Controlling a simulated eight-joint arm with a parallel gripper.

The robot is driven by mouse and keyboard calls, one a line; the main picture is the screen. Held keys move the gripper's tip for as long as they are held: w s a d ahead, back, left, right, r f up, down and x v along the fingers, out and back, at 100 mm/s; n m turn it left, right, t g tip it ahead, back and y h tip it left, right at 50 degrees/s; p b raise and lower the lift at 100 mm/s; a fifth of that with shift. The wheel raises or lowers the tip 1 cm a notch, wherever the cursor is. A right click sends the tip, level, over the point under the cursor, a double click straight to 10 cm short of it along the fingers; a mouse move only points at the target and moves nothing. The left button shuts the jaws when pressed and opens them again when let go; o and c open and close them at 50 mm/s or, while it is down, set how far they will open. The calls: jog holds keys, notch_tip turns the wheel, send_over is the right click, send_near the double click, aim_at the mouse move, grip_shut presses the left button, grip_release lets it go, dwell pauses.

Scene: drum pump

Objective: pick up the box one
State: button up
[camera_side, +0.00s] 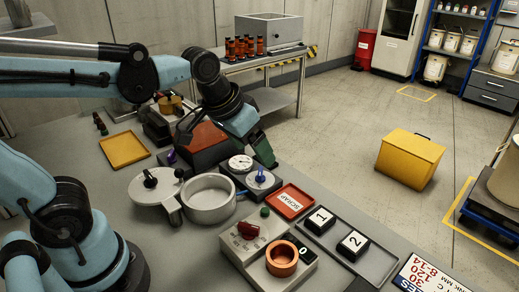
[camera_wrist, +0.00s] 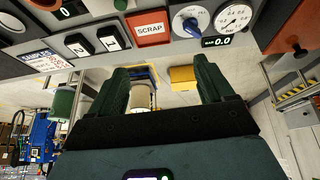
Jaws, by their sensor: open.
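Box one (camera_side: 319,220) is a small black block with a white label reading 1. It sits in a grey tray (camera_side: 375,262), at the end beside the red scrap tray. Box two (camera_side: 353,246), a like block marked 2, sits beside it. My gripper (camera_side: 264,152) has dark green fingers and is up and behind the dial panel, apart from both boxes. In the wrist view my gripper (camera_wrist: 162,70) has its fingers spread with nothing held between them. Box one (camera_wrist: 115,36) and box two (camera_wrist: 78,44) show there at the upper left, beyond the fingers.
The red scrap tray (camera_side: 289,201) lies close to box one. A dial panel (camera_side: 249,177) with a blue knob is near my gripper. A round metal pot (camera_side: 208,199) and an orange ring (camera_side: 282,258) on a grey unit stand nearby.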

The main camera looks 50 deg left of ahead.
jog(key=w+d+g, duration=0.3)
jog(key=w+d, duration=0.3)
jog(key=g, duration=0.2)
send_over(322, 216)
notch_tip(322, 216, down, 3)
jog(key=f, duration=0.6)
jog(key=shift+w+d+f, duration=0.2)
jog(key=shift+w+f, duration=0.05)
jog(key=shift+s+a+f, duration=0.1)
jog(key=shift+s+f, duration=0.05)
jog(key=shift+f, duration=1.35)
jog(key=shift+s+a+f, duration=0.1)
jog(key=shift+f, duration=1.35)
jog(key=c, duration=1.2)
